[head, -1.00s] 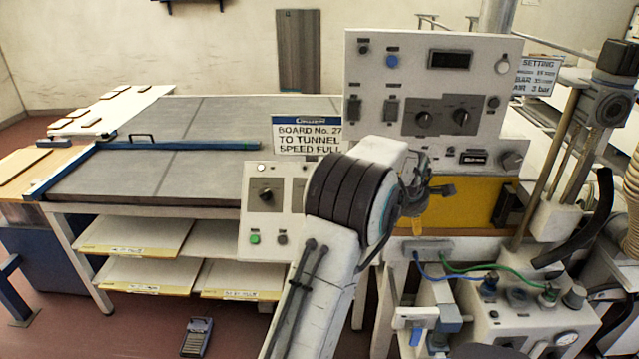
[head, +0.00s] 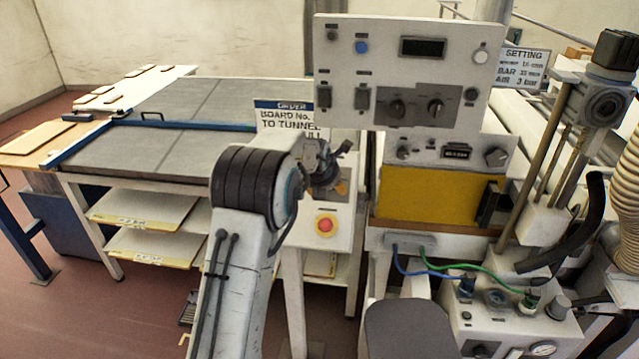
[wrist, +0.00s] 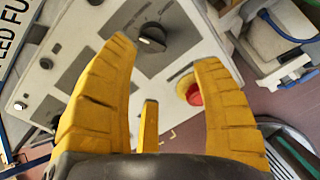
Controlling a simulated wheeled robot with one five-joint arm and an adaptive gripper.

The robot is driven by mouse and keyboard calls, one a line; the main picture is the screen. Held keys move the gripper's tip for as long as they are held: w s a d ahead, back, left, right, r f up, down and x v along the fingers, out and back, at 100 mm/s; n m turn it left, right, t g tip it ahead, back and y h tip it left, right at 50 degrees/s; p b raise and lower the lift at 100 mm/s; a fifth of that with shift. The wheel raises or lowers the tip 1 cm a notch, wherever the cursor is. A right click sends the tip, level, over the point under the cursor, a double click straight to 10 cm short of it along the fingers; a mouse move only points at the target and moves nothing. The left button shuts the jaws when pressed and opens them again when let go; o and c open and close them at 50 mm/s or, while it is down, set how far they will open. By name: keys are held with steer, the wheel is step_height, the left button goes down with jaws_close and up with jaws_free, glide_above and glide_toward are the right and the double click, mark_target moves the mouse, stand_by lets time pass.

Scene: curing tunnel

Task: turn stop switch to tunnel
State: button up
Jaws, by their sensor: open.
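A black rotary switch (wrist: 152,38) with a pale mark is on a grey plate of the light control panel, at the top of the wrist view. Its printed labels are too blurred to read surely. My gripper (wrist: 166,54) is open and empty. Its yellow fingers spread below and to either side of the switch in the picture, with no clear contact. In the head view my gripper (head: 338,187) hangs in front of the small lower panel (head: 340,240). It and my arm hide most of that panel, including the switch.
A red mushroom button (head: 325,225) sits on the same panel; in the wrist view the red button (wrist: 191,92) is close beside the right finger. A sign (head: 287,122) stands behind my arm. A taller control box (head: 400,70) and a yellow panel (head: 425,195) are at right.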

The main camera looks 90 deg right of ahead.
steer(key=shift+s+d+f+n+p, duration=0.25)
steer(key=shift+d+f+n+p, duration=0.35)
steer(key=shift+d, duration=0.4)
steer(key=shift+s+d+f+n+p, duration=0.25)
steer(key=shift+d+f+n+p, duration=0.15)
steer(key=shift+d+f, duration=0.5)
steer(key=shift+s+d+f+n+p, duration=0.25)
steer(key=shift+d+f+n+p, duration=0.25)
steer(key=shift+d, duration=0.55)
steer(key=shift+f, duration=0.15)
jaws_close()
